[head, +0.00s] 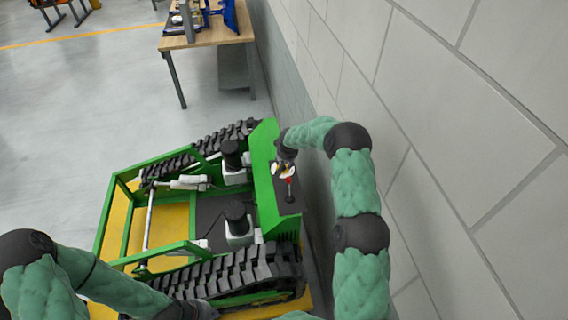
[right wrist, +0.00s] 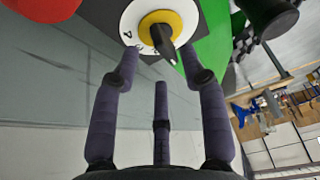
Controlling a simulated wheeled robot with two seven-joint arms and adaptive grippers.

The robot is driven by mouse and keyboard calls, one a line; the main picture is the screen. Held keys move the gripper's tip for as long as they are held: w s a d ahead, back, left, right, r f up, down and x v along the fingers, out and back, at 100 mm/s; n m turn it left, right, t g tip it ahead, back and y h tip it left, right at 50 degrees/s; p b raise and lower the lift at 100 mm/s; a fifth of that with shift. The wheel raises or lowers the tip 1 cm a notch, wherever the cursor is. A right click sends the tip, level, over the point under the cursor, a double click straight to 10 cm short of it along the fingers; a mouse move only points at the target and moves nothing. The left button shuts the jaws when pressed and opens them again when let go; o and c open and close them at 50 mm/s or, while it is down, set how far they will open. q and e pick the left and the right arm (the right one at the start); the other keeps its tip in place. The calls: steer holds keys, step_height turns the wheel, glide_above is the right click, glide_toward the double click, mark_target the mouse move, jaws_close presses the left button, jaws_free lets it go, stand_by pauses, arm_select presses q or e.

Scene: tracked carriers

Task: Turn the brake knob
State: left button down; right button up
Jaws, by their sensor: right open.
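The brake knob (right wrist: 160,30) shows at the top of the right wrist view, with a black pointer handle on a yellow ring and a white dial with dark markings. In the head view its white and yellow dial (head: 284,170) is on the carrier's dark panel and is partly covered by my right gripper (head: 285,158). In the right wrist view my right gripper (right wrist: 160,62) is open, its fingers spread just short of the dial, with nothing between them. My left gripper (head: 198,309) is a dark shape at the bottom edge of the head view; its fingers cannot be made out.
The green tracked carrier (head: 264,190) stands close to a grey block wall (head: 450,150). A black lever (head: 290,190) and a red part (right wrist: 42,6) are near the knob. A wooden workbench (head: 215,35) stands beyond. Open floor (head: 60,110) lies to the left.

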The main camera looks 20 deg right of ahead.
steer(key=shift+p+x, duration=0.5)
steer(key=shift+x, duration=1.9)
steer(key=shift+r, duration=0.1)
jaws_close()
